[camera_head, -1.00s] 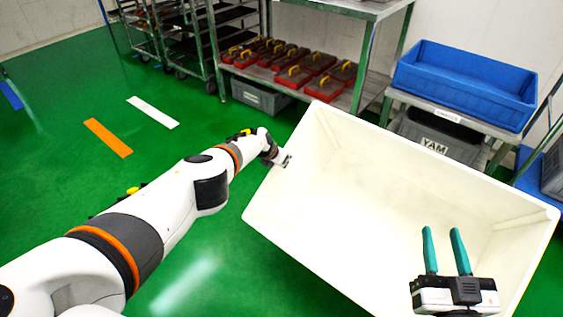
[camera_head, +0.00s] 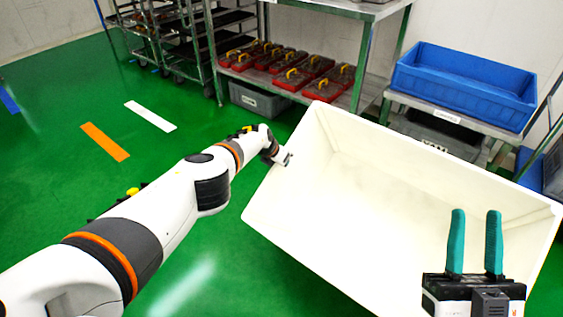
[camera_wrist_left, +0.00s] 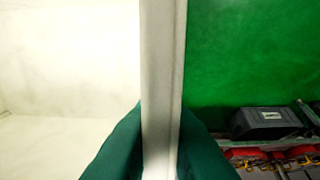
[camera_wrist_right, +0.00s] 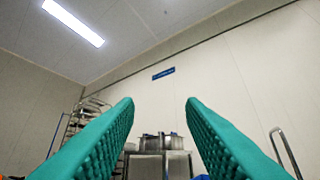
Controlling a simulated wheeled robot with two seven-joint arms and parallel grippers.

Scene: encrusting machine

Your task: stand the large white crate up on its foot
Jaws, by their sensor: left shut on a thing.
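The large white crate (camera_head: 345,209) is tilted, with its open side facing me, in the middle and right of the head view. My left gripper (camera_head: 283,158) is at its left rim. In the left wrist view the crate's rim (camera_wrist_left: 162,70) runs between the two green fingers, and the left gripper (camera_wrist_left: 160,150) is shut on it. My right gripper (camera_head: 475,243) is in front of the crate's lower right part, fingers pointing up and apart. In the right wrist view the right gripper (camera_wrist_right: 160,120) is open with nothing between its fingers.
A blue bin (camera_head: 465,84) sits on a metal stand behind the crate at the right. A metal shelf holds several red boxes (camera_head: 303,73), with a grey bin (camera_head: 258,97) below. Green floor (camera_head: 70,190) is clear at the left.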

